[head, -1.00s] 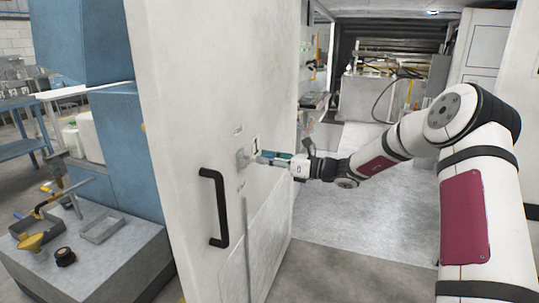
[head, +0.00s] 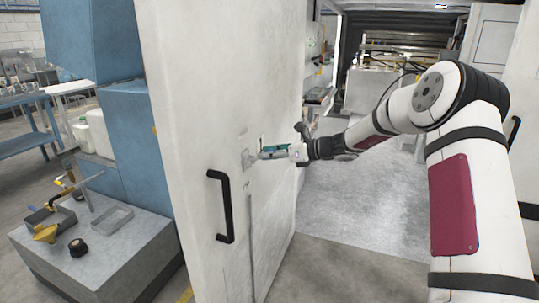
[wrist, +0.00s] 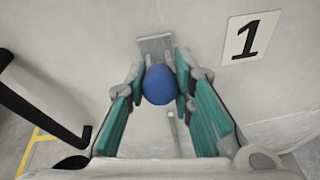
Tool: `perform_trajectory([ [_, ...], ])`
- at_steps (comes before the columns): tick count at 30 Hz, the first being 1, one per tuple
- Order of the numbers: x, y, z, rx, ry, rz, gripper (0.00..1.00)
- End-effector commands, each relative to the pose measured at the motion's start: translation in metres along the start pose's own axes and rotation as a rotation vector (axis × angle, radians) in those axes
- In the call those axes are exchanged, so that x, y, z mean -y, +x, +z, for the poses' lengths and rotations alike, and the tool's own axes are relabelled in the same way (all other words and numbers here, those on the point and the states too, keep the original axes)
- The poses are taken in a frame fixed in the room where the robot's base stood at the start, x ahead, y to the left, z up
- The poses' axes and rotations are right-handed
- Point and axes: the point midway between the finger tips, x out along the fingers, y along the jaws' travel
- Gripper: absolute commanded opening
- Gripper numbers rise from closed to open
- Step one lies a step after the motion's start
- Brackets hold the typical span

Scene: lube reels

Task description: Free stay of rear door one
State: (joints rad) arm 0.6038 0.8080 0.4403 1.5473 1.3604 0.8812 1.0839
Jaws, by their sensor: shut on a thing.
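A large white door (head: 190,110) stands in front of me, with a black handle (head: 224,207) on its face. The number 1 plate (wrist: 251,37) is on the door in the wrist view. A small grey bracket (wrist: 155,44) on the door carries the stay, whose blue knob (wrist: 160,84) sits between my fingers. A thin rod hangs below the knob. My gripper (head: 268,153) reaches the door from the right; in the wrist view its green-padded fingers (wrist: 163,88) are closed on the blue knob from both sides.
A second black handle (head: 513,132) shows at the right edge. A grey bench (head: 100,240) with trays, a yellow funnel and a black cap stands at the left, beside a blue cabinet (head: 135,140). Open floor (head: 365,200) leads inside, right of the door.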

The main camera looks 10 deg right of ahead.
Motion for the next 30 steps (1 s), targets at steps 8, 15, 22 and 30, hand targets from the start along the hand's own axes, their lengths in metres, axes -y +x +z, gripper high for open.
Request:
perform_trajectory([
  [8, 0.000, 0.000, 0.000, 0.001, -0.001, 0.000, 0.43],
  [15, 0.000, -0.001, 0.001, 0.001, -0.001, 0.000, 0.43],
  [22, 0.001, -0.029, 0.001, 0.001, -0.001, -0.003, 0.43],
  [30, 0.001, -0.084, 0.000, 0.000, -0.001, -0.004, 0.43],
])
